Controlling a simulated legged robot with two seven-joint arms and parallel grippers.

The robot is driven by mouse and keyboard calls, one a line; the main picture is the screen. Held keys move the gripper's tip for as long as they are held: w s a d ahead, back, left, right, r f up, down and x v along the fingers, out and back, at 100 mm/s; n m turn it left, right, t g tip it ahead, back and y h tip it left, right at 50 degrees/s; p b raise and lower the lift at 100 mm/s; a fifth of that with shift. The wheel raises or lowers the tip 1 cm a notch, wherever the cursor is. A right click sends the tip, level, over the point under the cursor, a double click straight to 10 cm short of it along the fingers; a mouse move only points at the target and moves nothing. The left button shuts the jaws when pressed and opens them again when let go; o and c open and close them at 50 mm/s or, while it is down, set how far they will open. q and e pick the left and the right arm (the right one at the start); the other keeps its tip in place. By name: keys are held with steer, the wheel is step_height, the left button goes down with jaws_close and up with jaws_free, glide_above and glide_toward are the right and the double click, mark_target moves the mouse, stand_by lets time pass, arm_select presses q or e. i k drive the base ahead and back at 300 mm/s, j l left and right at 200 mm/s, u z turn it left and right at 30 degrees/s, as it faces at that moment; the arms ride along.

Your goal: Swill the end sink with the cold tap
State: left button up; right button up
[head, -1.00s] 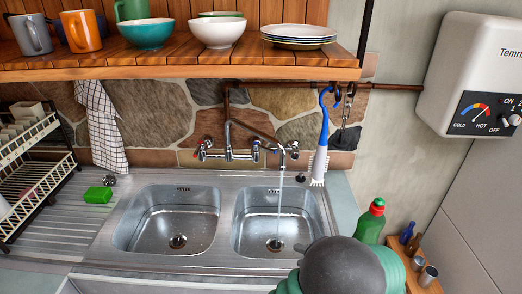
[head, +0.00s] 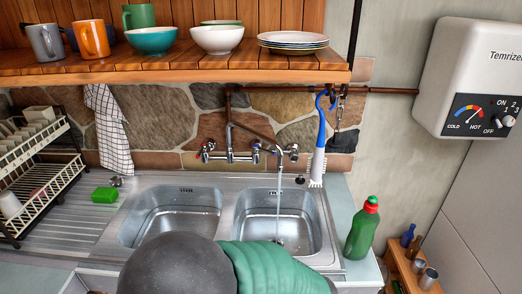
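Two steel sinks sit side by side in the counter. Water (head: 279,205) runs from the swivel spout (head: 254,132) into the right sink (head: 304,222), at the counter's right end. The left sink (head: 158,217) has no stream over it. Wall taps with red and blue marks sit behind the sinks, and a blue-marked tap (head: 255,150) is near the middle. One of my arms, a dark grey round part and a green section, crosses the front and hides the near edges of both sinks. Neither gripper shows.
A green bottle (head: 362,230) stands right of the sinks. A blue-handled brush (head: 320,140) hangs behind the right sink. A green sponge (head: 104,195) and dish rack (head: 35,170) are at left. A shelf (head: 180,68) with crockery overhangs the taps. A water heater (head: 470,75) is at right.

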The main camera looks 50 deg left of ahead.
mark_target(256, 148)
steer(key=i+j+u, duration=0.65)
